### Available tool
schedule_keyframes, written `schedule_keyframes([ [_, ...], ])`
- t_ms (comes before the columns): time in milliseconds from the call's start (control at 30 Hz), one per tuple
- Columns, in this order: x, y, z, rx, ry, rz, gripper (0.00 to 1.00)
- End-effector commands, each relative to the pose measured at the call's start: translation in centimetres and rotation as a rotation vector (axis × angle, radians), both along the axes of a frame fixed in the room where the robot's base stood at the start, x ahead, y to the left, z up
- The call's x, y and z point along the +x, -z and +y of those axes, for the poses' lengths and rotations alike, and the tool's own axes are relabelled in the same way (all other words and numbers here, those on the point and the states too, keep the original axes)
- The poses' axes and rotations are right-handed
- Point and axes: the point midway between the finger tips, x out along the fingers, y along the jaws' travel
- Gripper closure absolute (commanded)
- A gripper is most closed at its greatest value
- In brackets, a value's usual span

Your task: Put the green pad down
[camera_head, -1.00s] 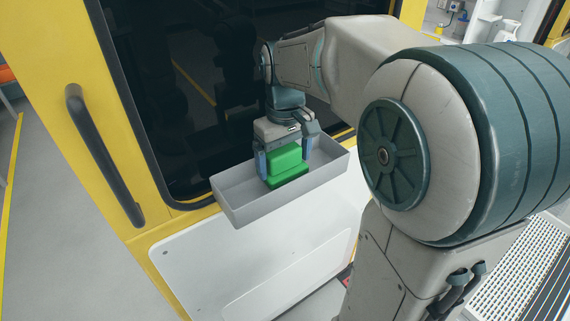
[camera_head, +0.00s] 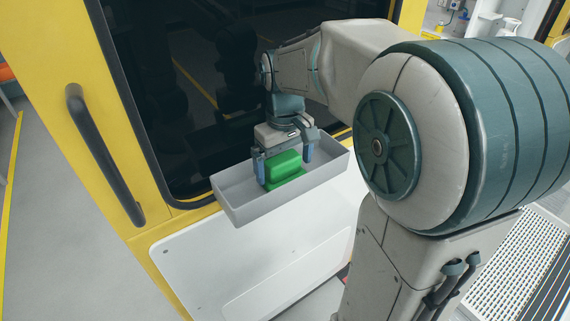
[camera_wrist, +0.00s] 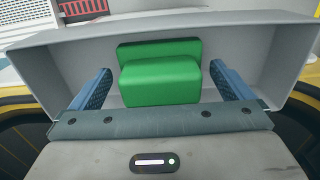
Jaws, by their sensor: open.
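The green pad (camera_head: 285,166) is a block with a wider base, inside the grey tray (camera_head: 250,214). It also shows in the wrist view (camera_wrist: 160,82), where it sits within the tray walls (camera_wrist: 50,70). My gripper (camera_head: 284,168) is over the tray with its blue fingers on either side of the pad. In the wrist view the fingers (camera_wrist: 162,90) stand apart from the pad, with a gap on each side. My gripper is open. The pad's underside is hidden, but it appears to rest on the tray floor.
The tray is fixed by the dark window (camera_head: 190,90) in the yellow frame (camera_head: 70,130). A black handle (camera_head: 103,155) is on the frame at left. A white panel (camera_head: 240,270) lies below the tray. The tray's left end is free.

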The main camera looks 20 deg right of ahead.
Motion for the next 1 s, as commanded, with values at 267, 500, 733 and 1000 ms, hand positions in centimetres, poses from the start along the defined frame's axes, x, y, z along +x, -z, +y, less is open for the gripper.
schedule_keyframes([
  [267, 0.1, -5.9, 0.0, 0.000, 0.000, -0.006, 0.00],
  [500, 0.1, -10.0, 0.0, 0.000, 0.000, -0.003, 0.00],
  [733, -0.9, -10.6, 0.0, 0.002, 0.018, -0.018, 0.00],
  [1000, -7.4, -5.2, 0.0, 0.017, 0.156, -0.135, 0.00],
])
